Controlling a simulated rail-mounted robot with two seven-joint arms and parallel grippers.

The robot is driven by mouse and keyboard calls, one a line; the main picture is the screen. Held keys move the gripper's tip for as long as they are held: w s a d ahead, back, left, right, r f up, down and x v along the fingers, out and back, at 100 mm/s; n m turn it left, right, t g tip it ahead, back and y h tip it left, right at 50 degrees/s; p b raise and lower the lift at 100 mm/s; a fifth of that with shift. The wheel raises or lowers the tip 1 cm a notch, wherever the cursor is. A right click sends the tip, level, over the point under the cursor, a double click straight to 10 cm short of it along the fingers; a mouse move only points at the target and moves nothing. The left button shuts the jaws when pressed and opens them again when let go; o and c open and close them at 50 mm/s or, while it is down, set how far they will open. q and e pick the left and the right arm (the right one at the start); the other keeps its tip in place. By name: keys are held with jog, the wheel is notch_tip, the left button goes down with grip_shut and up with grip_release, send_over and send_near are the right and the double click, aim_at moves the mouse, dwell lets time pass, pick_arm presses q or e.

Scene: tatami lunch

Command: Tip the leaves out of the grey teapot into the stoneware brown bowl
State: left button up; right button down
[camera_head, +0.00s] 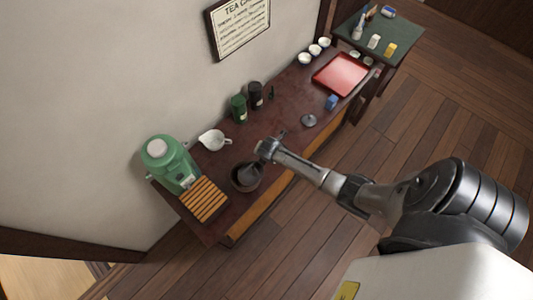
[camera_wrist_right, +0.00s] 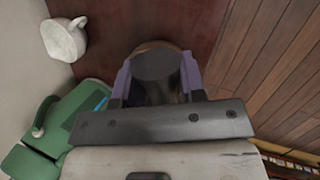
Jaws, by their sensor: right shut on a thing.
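My right gripper (camera_head: 263,154) comes in from the right and is shut on the grey teapot (camera_head: 249,171), at the front of the dark table. The teapot is tilted over the stoneware brown bowl (camera_head: 243,186), whose dark rim shows around it. In the right wrist view the teapot (camera_wrist_right: 158,66) sits between the two purplish fingers (camera_wrist_right: 157,80), and a brown edge of the bowl (camera_wrist_right: 152,44) shows behind it. The leaves cannot be made out. Whether teapot and bowl touch is unclear. My left gripper is not in view.
A slatted wooden tray (camera_head: 204,199) and green machine (camera_head: 168,160) stand left of the bowl. A white pitcher (camera_head: 212,140), green canister (camera_head: 239,108) and dark canister (camera_head: 256,95) stand behind. A grey lid (camera_head: 309,120), blue block (camera_head: 332,102) and red tray (camera_head: 341,74) lie right.

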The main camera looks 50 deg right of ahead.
jog(key=shift+w+f+g+b, duration=0.25)
jog(key=shift+g+b, duration=0.1)
jog(key=shift+g, duration=0.15)
jog(key=shift+w+r+g, duration=0.1)
jog(key=shift+r+g, duration=0.1)
jog(key=shift+g, duration=0.3)
jog(key=shift+w+d+f+g+y+p, duration=0.15)
jog(key=shift+g+y+p, duration=0.15)
jog(key=shift+g, duration=0.2)
jog(key=shift+w+f+g, duration=0.15)
jog(key=shift+f+g, duration=0.05)
jog(key=shift+g, duration=0.3)
jog(key=shift+w+f+n+g+b, duration=0.15)
jog(key=shift+n+g+b, duration=0.15)
jog(key=shift+g+b, duration=0.15)
jog(key=shift+w+d+n+g+y+b, duration=0.1)
jog(key=shift+w+g+y+b, duration=0.2)
jog(key=shift+g+b, duration=1.35)
jog(key=shift+w+d+n+g+y+b, duration=0.15)
jog(key=shift+w+g+b, duration=0.6)
jog(key=shift+b, duration=1.5)
jog(key=shift+w+a+n+g+y+b, duration=0.1)
jog(key=shift+g+y+b, duration=0.15)
jog(key=shift+g+b, duration=1.5)
